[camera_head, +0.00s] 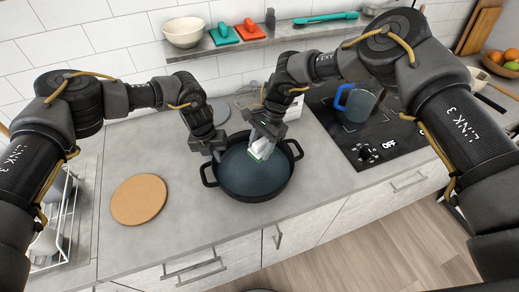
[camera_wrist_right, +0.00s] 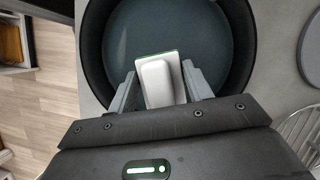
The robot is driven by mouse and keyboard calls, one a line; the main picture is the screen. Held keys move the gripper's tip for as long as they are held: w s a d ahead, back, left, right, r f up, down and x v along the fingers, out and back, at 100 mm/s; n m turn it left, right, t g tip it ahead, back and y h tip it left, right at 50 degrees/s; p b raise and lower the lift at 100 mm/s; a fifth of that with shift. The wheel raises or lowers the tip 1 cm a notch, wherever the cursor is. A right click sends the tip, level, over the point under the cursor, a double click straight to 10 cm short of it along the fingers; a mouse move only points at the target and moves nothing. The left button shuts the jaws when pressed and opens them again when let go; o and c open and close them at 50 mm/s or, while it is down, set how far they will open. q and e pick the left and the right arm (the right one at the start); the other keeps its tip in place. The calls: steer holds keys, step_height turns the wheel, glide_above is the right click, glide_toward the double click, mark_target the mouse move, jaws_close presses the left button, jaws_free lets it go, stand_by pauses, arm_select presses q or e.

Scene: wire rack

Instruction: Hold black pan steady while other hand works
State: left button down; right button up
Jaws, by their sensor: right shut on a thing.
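The black pan (camera_head: 250,184) stands on the grey counter, with a side handle at its left and right. My left gripper (camera_head: 217,154) is at the pan's upper left rim; whether its fingers are shut on the rim is too small to tell. My right gripper (camera_head: 258,146) is over the inside of the pan, shut on a white scrubber with a green edge (camera_head: 262,149). The right wrist view shows the scrubber (camera_wrist_right: 160,80) between the two fingers, above the pan's dark inside (camera_wrist_right: 190,28). Whether it touches the pan's bottom is unclear.
A round cork mat (camera_head: 139,199) lies left of the pan. A dish rack (camera_head: 62,215) stands at the far left. The black stove (camera_head: 360,135) with a blue-handled jug (camera_head: 357,103) is at right. A shelf (camera_head: 230,42) holds a bowl and several tools.

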stand_by(0.3)
arm_select(q)
steer(key=c, duration=1.6)
jaws_free()
steer(key=shift+o, duration=0.2)
step_height(320, 180, up, 12)
steer(key=a, duration=0.1)
steer(key=shift+a, duration=0.3)
steer(key=shift+f, duration=0.1)
